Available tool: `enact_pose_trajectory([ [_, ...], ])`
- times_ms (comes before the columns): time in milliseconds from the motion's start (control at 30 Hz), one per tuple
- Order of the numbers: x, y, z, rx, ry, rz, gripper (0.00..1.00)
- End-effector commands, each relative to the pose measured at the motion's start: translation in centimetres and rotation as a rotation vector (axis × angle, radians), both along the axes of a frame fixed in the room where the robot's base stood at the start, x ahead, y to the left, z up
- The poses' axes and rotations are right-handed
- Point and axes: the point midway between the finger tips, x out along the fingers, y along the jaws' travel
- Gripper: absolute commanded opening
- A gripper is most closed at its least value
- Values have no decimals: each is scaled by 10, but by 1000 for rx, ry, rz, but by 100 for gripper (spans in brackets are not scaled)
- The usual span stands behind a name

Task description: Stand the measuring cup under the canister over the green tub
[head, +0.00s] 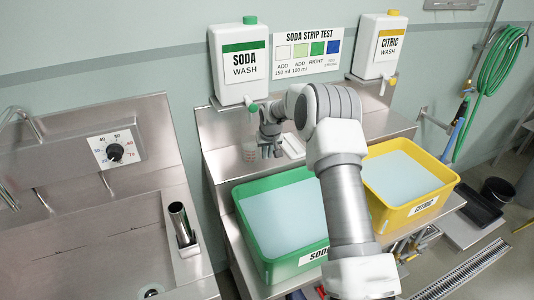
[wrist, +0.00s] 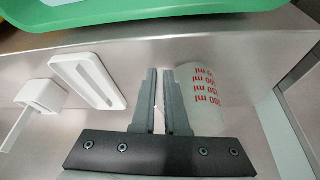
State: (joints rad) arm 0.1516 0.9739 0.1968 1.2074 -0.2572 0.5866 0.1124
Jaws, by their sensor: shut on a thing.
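The measuring cup (wrist: 207,100) is pale and clear with red ml marks. In the head view the cup (head: 249,150) is just left of my gripper (head: 270,150), below the green tap of the white SODA WASH canister (head: 239,62). In the wrist view my gripper (wrist: 161,100) has its fingers close together beside the cup's body, shut on a part of it, likely the handle, which the fingers hide. Whether the cup's base touches the steel ledge is hard to tell. The green tub (head: 238,197) with pale liquid stands in front.
A white slotted piece (wrist: 88,80) and a small white holder (wrist: 42,96) lie on the ledge left of my fingers in the wrist view. A yellow tub (head: 447,180) and the CITRIC WASH canister (head: 379,46) are at right. A steel sink with a dial (head: 115,152) is at left.

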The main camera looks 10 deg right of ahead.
Motion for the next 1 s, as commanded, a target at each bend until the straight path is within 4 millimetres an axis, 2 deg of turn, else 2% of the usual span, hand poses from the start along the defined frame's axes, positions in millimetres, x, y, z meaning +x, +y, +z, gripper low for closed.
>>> enact_pose_trajectory([
  [100,0,0,-5,0,0,0,0],
  [133,0,0,-3,0,0,0,15],
  [267,0,0,-3,0,0,0,38],
  [300,0,0,-3,0,0,0,41],
  [667,0,0,4,0,-1,0,41],
  [767,-4,0,14,-1,-3,0,41],
  [1000,-23,0,57,-1,-4,-1,41],
])
